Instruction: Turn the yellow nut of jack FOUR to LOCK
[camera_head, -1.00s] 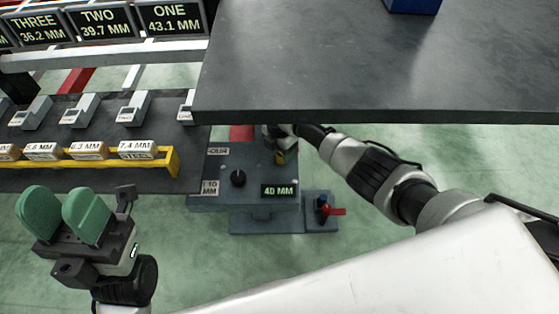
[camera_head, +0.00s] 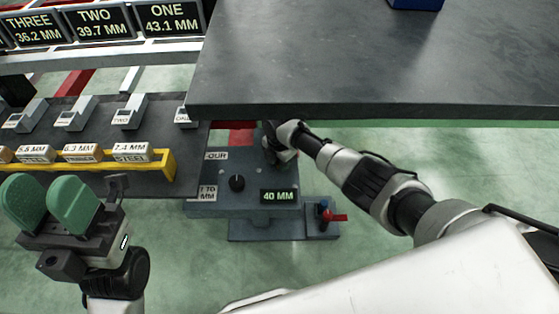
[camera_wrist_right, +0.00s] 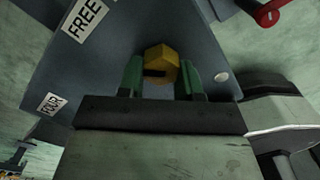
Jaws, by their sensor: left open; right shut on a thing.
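The yellow nut (camera_wrist_right: 160,66) shows in the right wrist view, on the grey body of jack FOUR (camera_wrist_right: 100,75). The green fingers of my right gripper (camera_wrist_right: 160,78) stand on both sides of it and are shut on it. A FREE label (camera_wrist_right: 84,18) and a FOUR label (camera_wrist_right: 52,103) show on the body; no LOCK label is readable. In the head view, jack FOUR (camera_head: 215,180) stands under the dark slab's edge, with a 40 MM display (camera_head: 279,196). My right gripper (camera_head: 272,150) hides the nut there. My left gripper (camera_head: 47,203) is open and empty at lower left.
The dark slab (camera_head: 380,60) overhangs jack FOUR. A red-handled lever (camera_head: 335,217) is at the jack's lower right. A yellow-edged rack (camera_head: 168,172) holds labelled blocks (camera_head: 130,152) at left. Screens (camera_head: 170,20) for ONE, TWO and THREE are behind. Green floor is clear around the jack.

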